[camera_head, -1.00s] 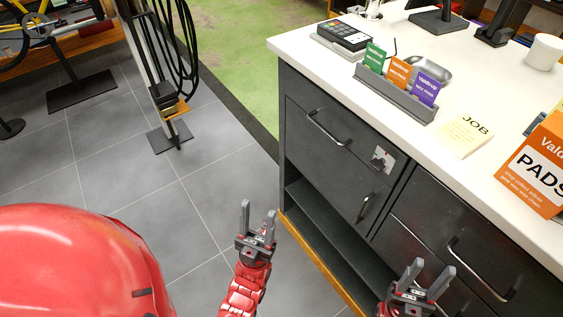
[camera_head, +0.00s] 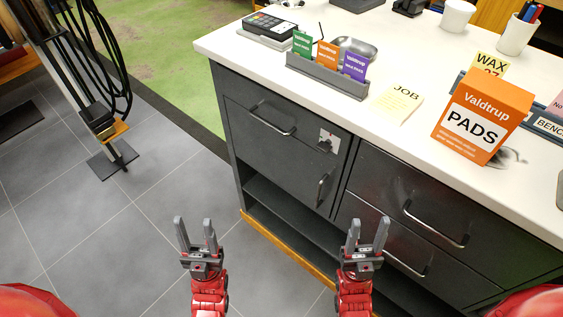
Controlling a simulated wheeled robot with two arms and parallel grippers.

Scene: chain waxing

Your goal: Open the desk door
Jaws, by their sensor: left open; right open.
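The dark grey desk (camera_head: 222,110) with a white top stands at the right. Its door (camera_head: 275,150) at the left end is shut. My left gripper (camera_head: 196,238) is open and empty, over the floor left of the desk. My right gripper (camera_head: 365,238) is open and empty, in front of the drawers, below and right of the upright handle.
Drawers with bar handles (camera_head: 434,226) fill the desk's right part. An open shelf (camera_head: 285,205) lies below the door. A card terminal, card holder (camera_head: 325,77), JOB note and orange PADS box (camera_head: 482,120) stand on top. Tiled floor at left is clear, apart from a stand (camera_head: 112,158).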

